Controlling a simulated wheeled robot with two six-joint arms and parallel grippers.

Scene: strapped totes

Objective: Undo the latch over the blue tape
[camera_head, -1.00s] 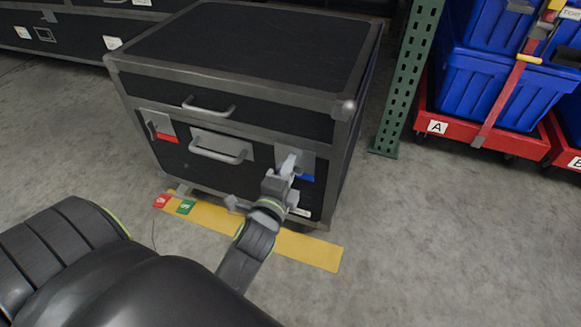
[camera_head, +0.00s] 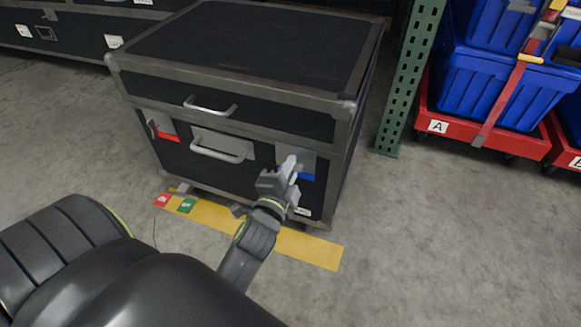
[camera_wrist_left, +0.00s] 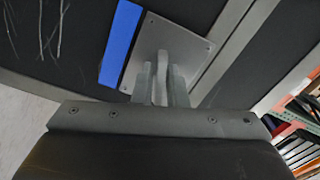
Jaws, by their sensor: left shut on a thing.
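The black case (camera_head: 250,50) with grey metal edges stands on the floor. The latch (camera_head: 307,160) over the blue tape (camera_head: 306,177) is on the right of its front face. My left gripper (camera_head: 284,174) is at this latch, shut on its lever. The left wrist view shows the latch's metal plate (camera_wrist_left: 186,42) beside the blue tape (camera_wrist_left: 121,42). There the lever (camera_wrist_left: 162,72) sits between the fingers of my left gripper (camera_wrist_left: 161,88). The fingers hide part of the lever. My right gripper is not in view.
Another latch (camera_head: 165,122) over red tape (camera_head: 168,137) is on the case's left. Two handles, upper (camera_head: 210,107) and lower (camera_head: 220,149), are between. A green post (camera_head: 405,85) and blue totes (camera_head: 480,90) on red dollies stand right. Floor at right is clear.

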